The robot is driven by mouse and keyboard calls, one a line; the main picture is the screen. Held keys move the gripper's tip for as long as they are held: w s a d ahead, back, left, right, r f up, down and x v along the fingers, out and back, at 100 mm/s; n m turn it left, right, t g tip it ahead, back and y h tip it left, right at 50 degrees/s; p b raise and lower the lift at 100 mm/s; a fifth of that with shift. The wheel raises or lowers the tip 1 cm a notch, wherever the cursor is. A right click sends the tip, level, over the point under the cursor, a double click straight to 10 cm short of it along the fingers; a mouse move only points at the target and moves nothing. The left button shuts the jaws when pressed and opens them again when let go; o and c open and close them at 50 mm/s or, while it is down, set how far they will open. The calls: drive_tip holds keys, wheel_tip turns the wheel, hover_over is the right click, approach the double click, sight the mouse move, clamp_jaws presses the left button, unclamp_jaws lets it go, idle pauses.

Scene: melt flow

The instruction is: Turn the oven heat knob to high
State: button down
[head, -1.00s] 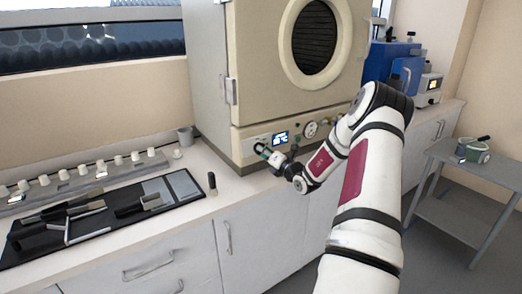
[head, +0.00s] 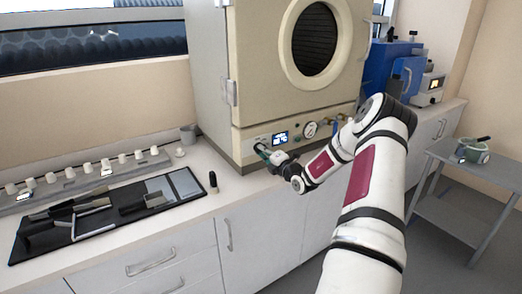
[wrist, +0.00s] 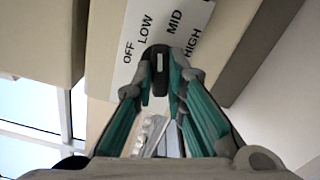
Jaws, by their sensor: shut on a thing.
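The oven (head: 285,105) is a large cream cabinet with a round dark window, standing on the counter. Its dark heat knob (wrist: 159,61) shows in the wrist view with a pale bar on its face. The label plate (wrist: 150,22) around it reads OFF, LOW, MID and HIGH from left to right. The bar runs nearly upright in the picture; I cannot tell exactly which label it marks. My gripper (wrist: 160,84) has its teal fingers closed on the knob's two sides. In the head view my gripper (head: 265,152) is against the oven's lower front panel and hides the knob.
A small display (head: 280,138) and a gauge (head: 310,129) sit on the panel right of my gripper. A black tray (head: 105,212) with tools lies on the counter at left. A small dark bottle (head: 213,181) stands near the counter edge. A grey cart (head: 465,190) stands at right.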

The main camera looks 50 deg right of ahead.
drive_tip(key=m+p, duration=0.2)
drive_tip(key=m, duration=0.2)
drive_tip(key=shift+m, duration=0.4)
drive_tip(key=m+p, duration=0.1)
drive_tip(key=m, duration=0.3)
drive_tip(key=shift+m, duration=0.4)
drive_tip(key=shift+s+m+p, duration=0.1)
drive_tip(key=shift+m+p, duration=0.4)
drive_tip(key=shift+m, duration=0.5)
drive_tip(key=c, duration=1.5)
unclamp_jaws()
drive_tip(key=shift+c, duration=0.2)
